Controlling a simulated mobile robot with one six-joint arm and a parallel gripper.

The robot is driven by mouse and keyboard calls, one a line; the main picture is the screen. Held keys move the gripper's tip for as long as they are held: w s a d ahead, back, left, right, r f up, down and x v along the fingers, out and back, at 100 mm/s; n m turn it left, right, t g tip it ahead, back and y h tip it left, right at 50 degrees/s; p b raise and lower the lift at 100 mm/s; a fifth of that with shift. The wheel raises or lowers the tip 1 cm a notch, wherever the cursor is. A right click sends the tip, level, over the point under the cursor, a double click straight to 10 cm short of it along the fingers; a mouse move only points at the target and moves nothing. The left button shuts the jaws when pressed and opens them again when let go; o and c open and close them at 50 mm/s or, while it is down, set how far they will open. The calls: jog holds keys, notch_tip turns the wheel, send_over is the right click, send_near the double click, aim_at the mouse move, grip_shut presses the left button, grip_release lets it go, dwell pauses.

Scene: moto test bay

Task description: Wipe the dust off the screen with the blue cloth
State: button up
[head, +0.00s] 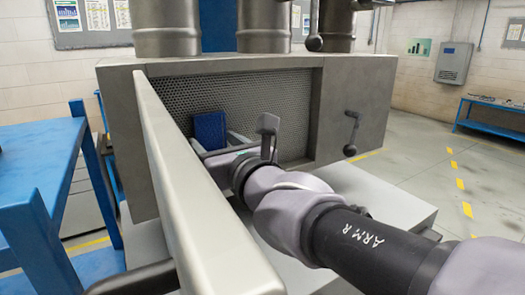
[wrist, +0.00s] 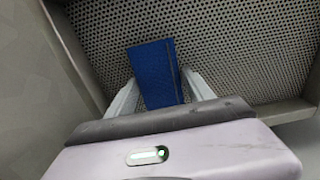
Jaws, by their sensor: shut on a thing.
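The blue cloth (head: 209,131) is a flat, upright rectangle in front of the screen in the head view. The screen (head: 175,97) is a grey perforated mesh set into a grey metal housing; it fills the upper part of the wrist view (wrist: 235,40). My gripper (head: 217,143) is shut on the blue cloth, with the cloth (wrist: 155,72) between its two pale fingers in the wrist view. The cloth is close to the mesh; I cannot tell if it touches. Dust is not clearly visible. My gripper and arm hide the lower part of the screen.
An open metal door (head: 195,195) stands out from the housing's left side, close to my arm. A small lever (head: 352,132) is on the housing's right face. Wide pipes (head: 264,28) rise above. A blue bench (head: 40,165) stands at the left.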

aim_at(240, 132)
jog(key=shift+s+a, duration=0.1)
jog(key=shift+w+d+r+p, duration=0.25)
jog(key=shift+w+d+p, duration=0.35)
jog(key=shift+d+p, duration=0.15)
jog(key=shift+w+d+f+p, duration=0.1)
jog(key=shift+w+d+p, duration=0.15)
jog(key=shift+w+d, duration=0.35)
jog(key=shift+w+d+f+p, duration=0.1)
jog(key=shift+w+d+p, duration=0.25)
jog(key=shift+d, duration=0.5)
jog(key=shift+w+d+p, duration=0.2)
jog(key=shift+w+d, duration=0.25)
jog(key=shift+d, duration=0.25)
jog(key=shift+w+d+p, duration=0.3)
jog(key=shift+w+d, duration=0.55)
jog(key=shift+d, duration=0.45)
jog(key=shift+w+d+p, duration=0.35)
jog(key=shift+w+d, duration=0.5)
jog(key=shift+d, duration=0.45)
jog(key=shift+w+d+p, duration=0.3)
jog(key=shift+w+d, duration=0.55)
jog(key=shift+d, duration=0.45)
jog(key=shift+s, duration=0.2)
jog(key=shift+b+v, duration=0.4)
jog(key=shift+v, duration=2.5)
jog(key=v, duration=0.3)
